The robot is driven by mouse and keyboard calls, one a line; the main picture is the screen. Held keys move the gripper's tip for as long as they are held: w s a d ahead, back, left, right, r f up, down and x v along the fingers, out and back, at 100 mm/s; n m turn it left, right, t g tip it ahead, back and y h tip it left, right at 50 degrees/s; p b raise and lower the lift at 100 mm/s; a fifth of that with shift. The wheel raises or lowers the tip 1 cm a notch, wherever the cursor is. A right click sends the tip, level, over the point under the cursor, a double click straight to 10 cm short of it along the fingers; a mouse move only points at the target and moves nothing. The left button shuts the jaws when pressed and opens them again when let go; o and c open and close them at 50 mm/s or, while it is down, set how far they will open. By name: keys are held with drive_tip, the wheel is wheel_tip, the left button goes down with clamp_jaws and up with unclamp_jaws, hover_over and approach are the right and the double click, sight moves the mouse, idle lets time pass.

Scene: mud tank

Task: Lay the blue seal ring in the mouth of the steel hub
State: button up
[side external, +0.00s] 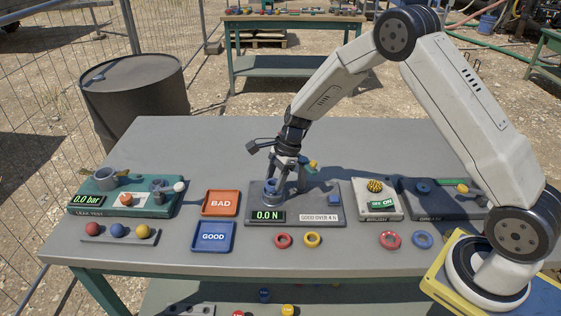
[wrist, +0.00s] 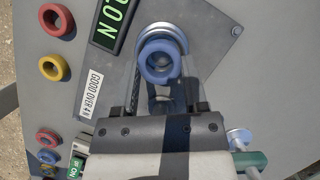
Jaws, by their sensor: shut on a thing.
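The blue seal ring (wrist: 143,59) is in my gripper, right over the steel hub (wrist: 176,34) in the wrist view. The hub's pale rim shows beyond the ring's far edge, and the ring covers most of its mouth. In the side view, the hub (side external: 271,199) stands on the grey force-gauge plate (side external: 320,190), and my gripper (side external: 280,181) points down at it. My jaws are shut on the ring. I cannot tell whether the ring touches the hub or hangs just above it.
The display (side external: 268,216) reads 0.0 N. A red ring (side external: 277,240) and a yellow ring (side external: 306,240) lie in front; another red ring (side external: 383,240) and blue ring (side external: 415,240) lie right. BAD (side external: 221,192) and GOOD (side external: 213,250) trays stand left. The back of the table is clear.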

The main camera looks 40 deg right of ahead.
drive_tip(key=shift+f, duration=0.65)
drive_tip(key=o, duration=1.3)
drive_tip(key=shift+o, duration=0.2)
drive_tip(key=shift+r, duration=0.15)
drive_tip(key=shift+r, duration=3.65)
drive_tip(key=s+r+n+t+h, duration=0.1)
drive_tip(key=s+n+h, duration=0.1)
drive_tip(key=s+n, duration=0.8)
drive_tip(key=s+d+r+n+h, duration=0.1)
drive_tip(key=s+r+n+h, duration=0.1)
drive_tip(key=s+n, duration=0.8)
drive_tip(key=shift+s+d+r+t, duration=0.3)
drive_tip(key=shift+s+t, duration=0.1)
drive_tip(key=shift+s, duration=0.55)
